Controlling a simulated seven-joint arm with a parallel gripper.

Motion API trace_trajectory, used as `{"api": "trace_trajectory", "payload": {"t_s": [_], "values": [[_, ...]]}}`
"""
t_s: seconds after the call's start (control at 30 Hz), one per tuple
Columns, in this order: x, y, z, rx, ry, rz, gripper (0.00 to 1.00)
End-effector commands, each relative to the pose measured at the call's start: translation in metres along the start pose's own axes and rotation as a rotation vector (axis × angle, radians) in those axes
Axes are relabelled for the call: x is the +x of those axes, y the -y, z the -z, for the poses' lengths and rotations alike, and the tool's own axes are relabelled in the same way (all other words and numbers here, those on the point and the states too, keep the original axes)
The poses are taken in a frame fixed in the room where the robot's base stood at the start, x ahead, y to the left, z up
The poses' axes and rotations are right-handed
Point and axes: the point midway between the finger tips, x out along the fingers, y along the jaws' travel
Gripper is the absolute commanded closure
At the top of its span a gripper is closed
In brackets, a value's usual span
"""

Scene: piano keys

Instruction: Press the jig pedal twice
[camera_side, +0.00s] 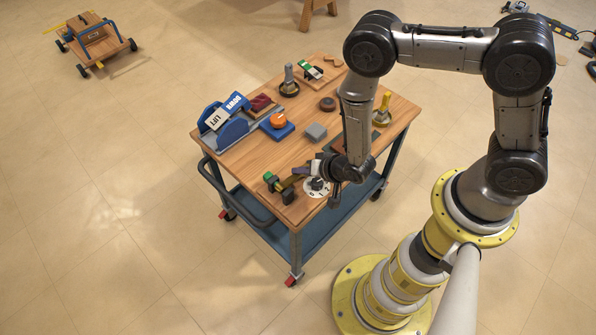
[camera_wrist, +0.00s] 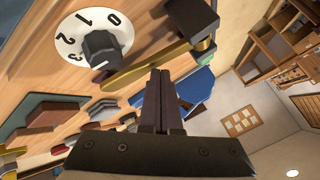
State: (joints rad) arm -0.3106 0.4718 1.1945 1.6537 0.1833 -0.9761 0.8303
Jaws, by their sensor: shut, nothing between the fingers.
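No part is labelled as the jig pedal, so I cannot tell for certain which one it is. A flat brass-coloured bar (camera_wrist: 145,65) lies beside the numbered dial in the wrist view, with a dark and green block (camera_wrist: 203,42) at its end. That block also shows at the near left corner of the cart top in the side view (camera_side: 272,183). My gripper (camera_wrist: 160,72) is shut and empty, its fingertips close to the bar in the wrist view; I cannot tell whether they touch.
A wooden trolley (camera_side: 95,45) stands on the floor.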

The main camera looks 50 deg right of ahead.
Motion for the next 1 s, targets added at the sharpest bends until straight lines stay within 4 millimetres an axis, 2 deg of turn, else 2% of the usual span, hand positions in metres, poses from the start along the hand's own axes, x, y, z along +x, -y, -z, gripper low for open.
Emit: {"api": "trace_trajectory", "payload": {"t_s": [0.4, 0.77, 1.0], "values": [[-0.015, 0.01, 0.01, -0.001, 0.002, 0.0, 1.0], [-0.017, 0.012, 0.011, -0.001, 0.001, 0.0, 1.0], [-0.03, 0.022, 0.022, 0.0, -0.001, 0.002, 1.0]]}}
